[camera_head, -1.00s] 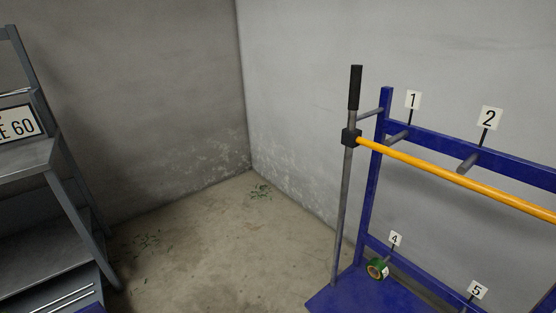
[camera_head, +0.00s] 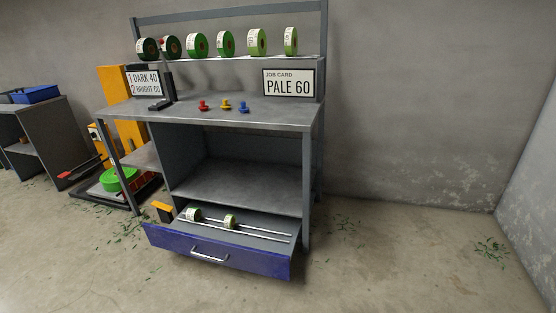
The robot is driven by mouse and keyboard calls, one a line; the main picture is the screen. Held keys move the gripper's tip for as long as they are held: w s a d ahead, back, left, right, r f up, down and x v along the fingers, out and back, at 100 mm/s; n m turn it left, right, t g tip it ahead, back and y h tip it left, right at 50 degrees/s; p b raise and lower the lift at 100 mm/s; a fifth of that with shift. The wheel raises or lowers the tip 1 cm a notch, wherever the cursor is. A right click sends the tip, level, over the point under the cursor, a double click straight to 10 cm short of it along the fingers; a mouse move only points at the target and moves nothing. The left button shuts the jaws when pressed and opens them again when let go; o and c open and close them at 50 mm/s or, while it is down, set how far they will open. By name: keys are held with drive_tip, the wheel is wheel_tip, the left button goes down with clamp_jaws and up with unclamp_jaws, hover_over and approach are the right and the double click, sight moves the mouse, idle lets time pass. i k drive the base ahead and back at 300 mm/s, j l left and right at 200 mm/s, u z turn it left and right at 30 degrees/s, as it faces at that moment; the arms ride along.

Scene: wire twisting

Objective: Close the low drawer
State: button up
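The low drawer (camera_head: 218,252) has a blue front and is pulled out at the bottom of a grey workbench (camera_head: 215,116). A silver bar handle (camera_head: 209,257) is on its front. Inside it, two spools (camera_head: 230,221) with pale labels sit on metal rods. My gripper does not show in the picture.
Several green spools (camera_head: 196,44) stand on the bench's upper shelf, with a job card (camera_head: 288,83) below. Red, yellow and blue knobs (camera_head: 224,105) are on the bench top. An orange machine (camera_head: 123,100) stands at left.

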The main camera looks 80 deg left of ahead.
sight(259, 242)
drive_tip(key=u, duration=3)
